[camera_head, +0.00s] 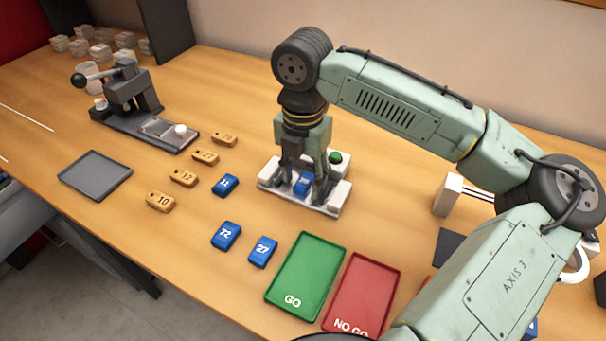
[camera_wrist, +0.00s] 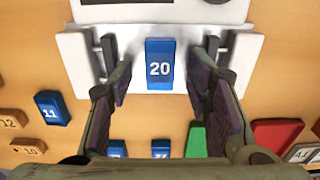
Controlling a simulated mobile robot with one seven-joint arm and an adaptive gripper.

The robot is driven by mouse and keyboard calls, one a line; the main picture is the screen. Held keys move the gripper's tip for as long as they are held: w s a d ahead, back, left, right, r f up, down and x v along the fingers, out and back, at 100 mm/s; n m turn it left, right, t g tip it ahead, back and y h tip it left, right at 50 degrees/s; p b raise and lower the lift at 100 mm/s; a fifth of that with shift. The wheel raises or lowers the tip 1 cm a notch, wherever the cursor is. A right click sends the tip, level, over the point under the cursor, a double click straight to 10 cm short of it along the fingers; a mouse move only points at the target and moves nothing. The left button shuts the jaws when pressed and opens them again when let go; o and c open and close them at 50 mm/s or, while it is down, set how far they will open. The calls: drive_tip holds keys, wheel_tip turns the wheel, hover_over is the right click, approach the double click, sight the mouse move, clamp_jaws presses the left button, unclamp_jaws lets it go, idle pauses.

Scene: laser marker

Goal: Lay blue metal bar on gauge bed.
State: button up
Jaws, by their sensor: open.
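A blue metal bar marked 20 (camera_head: 302,184) lies on the white gauge bed (camera_head: 334,199). In the wrist view the blue bar (camera_wrist: 160,63) sits near the middle of the gauge bed (camera_wrist: 75,58), between its two dark side jaws, with a gap on each side. My gripper (camera_wrist: 161,82) is open, with one finger to each side of the bar and visible space between. In the head view my gripper (camera_head: 305,186) points down at the bed, and its fingers partly hide the bar.
Blue bars 11 (camera_head: 225,185), 72 (camera_head: 226,235) and 27 (camera_head: 262,251) lie on the table, left of the green GO tray (camera_head: 306,275) and red NO GO tray (camera_head: 362,294). Several tan bars (camera_head: 161,201), a grey tray (camera_head: 95,175) and a press (camera_head: 128,95) stand further left.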

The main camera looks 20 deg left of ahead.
drive_tip(key=shift+r, duration=0.1)
wheel_tip(320, 180, up, 12)
idle(0.5)
